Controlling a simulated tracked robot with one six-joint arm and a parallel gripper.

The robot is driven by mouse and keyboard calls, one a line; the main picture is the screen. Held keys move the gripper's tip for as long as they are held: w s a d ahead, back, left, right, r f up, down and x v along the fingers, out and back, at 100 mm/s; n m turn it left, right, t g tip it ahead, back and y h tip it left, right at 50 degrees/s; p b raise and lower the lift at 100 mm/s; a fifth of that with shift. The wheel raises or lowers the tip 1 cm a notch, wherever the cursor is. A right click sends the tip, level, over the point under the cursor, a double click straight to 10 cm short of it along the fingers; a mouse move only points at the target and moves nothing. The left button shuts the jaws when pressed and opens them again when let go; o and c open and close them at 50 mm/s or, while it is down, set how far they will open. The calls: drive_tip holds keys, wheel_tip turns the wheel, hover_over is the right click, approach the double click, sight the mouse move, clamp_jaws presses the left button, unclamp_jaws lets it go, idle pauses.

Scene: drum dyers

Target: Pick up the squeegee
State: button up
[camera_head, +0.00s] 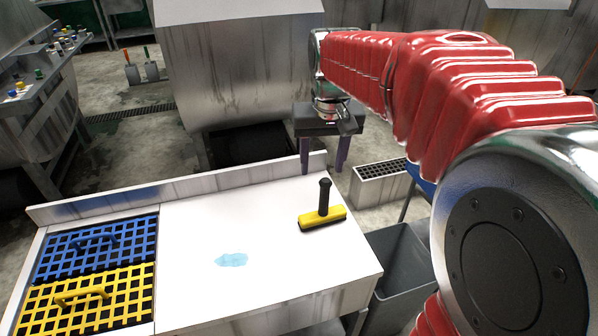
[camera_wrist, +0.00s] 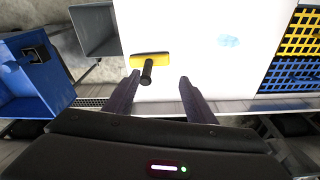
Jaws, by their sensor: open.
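The squeegee (camera_head: 322,211) has a yellow head and a black upright handle, and it stands on the white tabletop near the right end. It also shows in the wrist view (camera_wrist: 150,61), with its handle toward my gripper and between the lines of the two fingers. My gripper (camera_head: 325,158) is above and behind the table's back edge, fingers pointing down and apart from the squeegee. In the wrist view the two dark fingers (camera_wrist: 156,92) are spread wide with nothing between them.
The white table (camera_head: 190,270) has a raised back lip and a pale blue wet patch (camera_head: 231,259). A blue grate (camera_head: 95,247) and a yellow grate (camera_head: 85,297) lie at its left. A grey bin (camera_head: 402,265) stands right of the table. A blue container (camera_wrist: 35,75) shows at left in the wrist view.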

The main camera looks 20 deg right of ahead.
drive_tip(key=m+g, duration=0.1)
drive_tip(key=g, duration=0.1)
hover_over(326, 180)
wheel_tip(326, 180, down, 5)
drive_tip(key=shift+r, duration=0.2)
drive_tip(key=shift+f, duration=0.1)
wheel_tip(326, 180, down, 8)
drive_tip(key=shift+f, duration=0.2)
drive_tip(key=shift+f, duration=0.1)
drive_tip(key=shift+f, duration=2.5)
drive_tip(key=shift+c, duration=0.6)
clamp_jaws()
